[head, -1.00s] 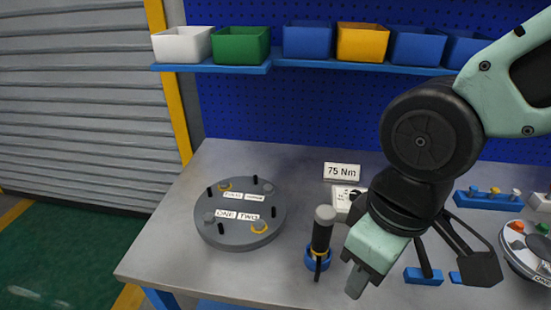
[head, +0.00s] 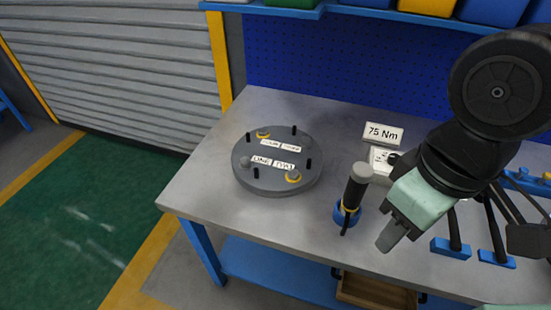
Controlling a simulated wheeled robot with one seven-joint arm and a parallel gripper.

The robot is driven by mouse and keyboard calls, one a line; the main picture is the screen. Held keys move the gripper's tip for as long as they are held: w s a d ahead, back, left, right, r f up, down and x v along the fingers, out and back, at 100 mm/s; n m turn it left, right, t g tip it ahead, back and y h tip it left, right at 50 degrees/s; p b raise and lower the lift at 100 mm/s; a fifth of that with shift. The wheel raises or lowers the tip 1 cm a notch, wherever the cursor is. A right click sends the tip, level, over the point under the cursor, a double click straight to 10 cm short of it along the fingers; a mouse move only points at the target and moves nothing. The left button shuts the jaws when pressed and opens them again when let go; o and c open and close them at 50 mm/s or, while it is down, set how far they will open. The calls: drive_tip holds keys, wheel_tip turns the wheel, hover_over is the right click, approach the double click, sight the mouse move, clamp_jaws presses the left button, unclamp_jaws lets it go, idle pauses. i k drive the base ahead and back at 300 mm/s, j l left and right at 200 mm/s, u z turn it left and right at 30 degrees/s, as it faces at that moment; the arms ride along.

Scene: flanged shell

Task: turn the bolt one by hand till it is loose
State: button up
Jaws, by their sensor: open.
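The round grey flanged shell (head: 276,181) lies flat on the left part of the workbench. White labels ONE (head: 262,161) and TWO (head: 284,165) sit on its top. Bolt one (head: 245,162), a grey head, stands at the left rim beside the ONE label. Several black studs rise around the rim. My gripper (head: 392,236) points down at the right of the shell, apart from it, over the bench front. It is open, and nothing shows between its fingers.
A black-handled tool (head: 355,190) stands upright in a blue holder (head: 346,214) between the shell and my gripper. A 75 Nm sign (head: 383,133) stands behind it. Blue blocks (head: 452,249) lie at right. The bench (head: 220,135) is clear around the shell.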

sight(246, 161)
drive_tip(key=i+j+u, duration=0.1)
drive_tip(key=j, duration=0.6)
drive_tip(key=i+j, duration=0.1)
drive_tip(key=j, duration=0.65)
drive_tip(key=k+u, duration=0.05)
